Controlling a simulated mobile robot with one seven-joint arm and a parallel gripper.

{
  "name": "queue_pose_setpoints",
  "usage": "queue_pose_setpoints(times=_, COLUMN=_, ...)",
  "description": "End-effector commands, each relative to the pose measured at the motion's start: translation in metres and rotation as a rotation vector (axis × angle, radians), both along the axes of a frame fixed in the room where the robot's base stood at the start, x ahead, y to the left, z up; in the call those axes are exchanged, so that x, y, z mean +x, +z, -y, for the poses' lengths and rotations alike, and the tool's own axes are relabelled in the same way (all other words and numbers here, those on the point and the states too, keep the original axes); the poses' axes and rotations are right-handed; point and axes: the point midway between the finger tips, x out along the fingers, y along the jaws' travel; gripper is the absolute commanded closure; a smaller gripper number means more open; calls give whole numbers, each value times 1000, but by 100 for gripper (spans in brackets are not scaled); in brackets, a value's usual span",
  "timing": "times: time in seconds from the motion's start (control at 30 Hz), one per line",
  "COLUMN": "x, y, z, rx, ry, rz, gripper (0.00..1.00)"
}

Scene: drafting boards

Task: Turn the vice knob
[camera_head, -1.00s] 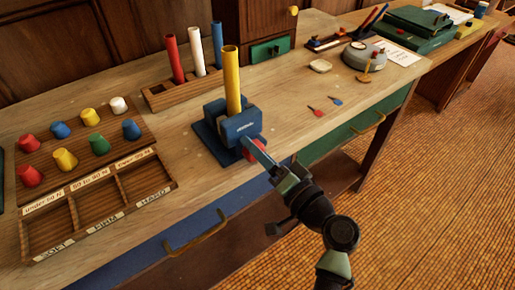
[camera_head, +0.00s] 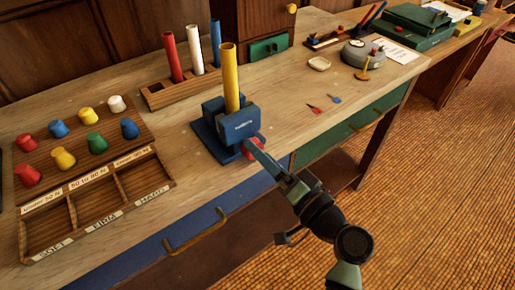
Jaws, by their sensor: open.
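A blue vice (camera_head: 232,128) stands near the front edge of the wooden bench, with a yellow tube (camera_head: 231,80) upright in it. Its red knob (camera_head: 255,146) faces the front right. My gripper (camera_head: 252,146) is at the red knob, its fingers reaching in from the lower right and partly covering it. The gripper is open. Whether the fingers touch the knob cannot be told.
A wooden rack (camera_head: 184,90) with red, white and blue tubes stands behind the vice. A peg board (camera_head: 45,145) and a sorting tray (camera_head: 98,203) lie to the left. Small darts (camera_head: 334,98) and a round grey device (camera_head: 361,53) lie to the right.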

Motion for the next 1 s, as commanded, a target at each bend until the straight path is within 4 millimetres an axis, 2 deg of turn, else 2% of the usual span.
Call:
queue_pose_setpoints(times=0.2, x=-42, y=-1, z=31, rx=0, ry=-4, rz=-1, gripper=12)
queue_pose_setpoints(times=0.4, x=-70, y=-1, z=51, rx=0, ry=-2, rz=0, gripper=12)
queue_pose_setpoints(times=0.6, x=-82, y=0, z=60, rx=0, ry=-1, rz=0, gripper=12)
queue_pose_setpoints(times=1.0, x=-83, y=0, z=60, rx=0, ry=0, rz=0, gripper=12)
